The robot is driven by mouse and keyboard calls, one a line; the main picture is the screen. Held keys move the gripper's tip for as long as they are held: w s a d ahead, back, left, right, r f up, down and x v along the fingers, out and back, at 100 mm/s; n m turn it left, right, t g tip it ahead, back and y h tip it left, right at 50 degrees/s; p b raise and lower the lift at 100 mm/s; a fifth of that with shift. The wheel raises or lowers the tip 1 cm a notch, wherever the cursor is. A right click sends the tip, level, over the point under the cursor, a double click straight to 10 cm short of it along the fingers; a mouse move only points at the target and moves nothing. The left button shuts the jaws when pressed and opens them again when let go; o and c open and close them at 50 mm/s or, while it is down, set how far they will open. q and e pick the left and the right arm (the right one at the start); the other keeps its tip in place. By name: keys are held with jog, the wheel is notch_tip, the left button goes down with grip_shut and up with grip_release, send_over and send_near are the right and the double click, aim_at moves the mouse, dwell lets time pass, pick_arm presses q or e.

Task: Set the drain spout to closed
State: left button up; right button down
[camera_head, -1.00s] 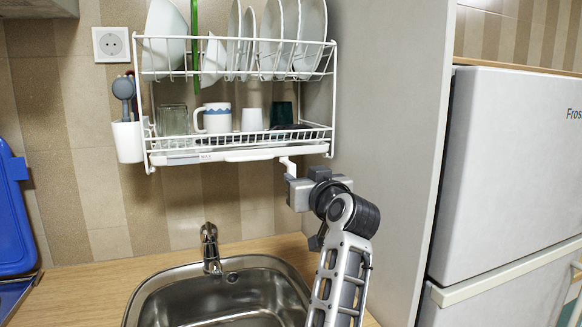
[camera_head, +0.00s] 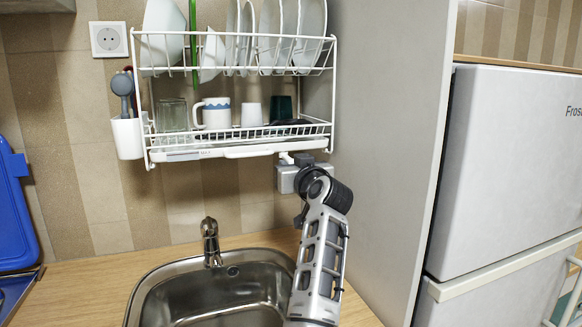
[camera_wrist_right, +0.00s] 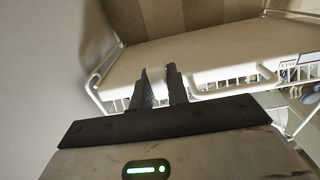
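The drain spout (camera_head: 285,158) is a small white piece under the right part of the drip tray (camera_head: 262,149) of the dish rack. My right gripper (camera_head: 286,166) is right at it, just below the tray, and hides part of it. In the right wrist view, the dark fingers (camera_wrist_right: 161,86) stand a little apart with the white spout (camera_wrist_right: 155,74) between their tips. I cannot tell whether both fingers press on it, nor the spout's exact angle. My left gripper is in neither view.
The white dish rack (camera_head: 234,37) holds plates, a mug and glasses above the tray. A grey side panel (camera_head: 390,150) stands close right of my right arm. A steel sink (camera_head: 150,290) with a tap (camera_head: 210,243) lies below. The wall under the rack is clear.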

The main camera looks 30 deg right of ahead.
jog(key=shift+d+f+n+y+b, duration=0.1)
jog(key=shift+d+n+y+b, duration=0.3)
jog(key=shift+y, duration=0.2)
pick_arm(q)
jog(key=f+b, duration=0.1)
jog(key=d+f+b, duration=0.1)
jog(key=b, duration=0.1)
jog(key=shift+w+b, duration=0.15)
jog(key=shift+b, duration=0.15)
pick_arm(e)
jog(key=n+y, duration=0.2)
jog(key=y, duration=0.1)
jog(key=d+n+y, duration=0.1)
jog(key=y, duration=0.2)
jog(key=shift+d+n, duration=0.2)
jog(key=shift+n, duration=0.2)
jog(key=c, duration=1.4)
grip_release()
jog(key=shift+o, duration=0.2)
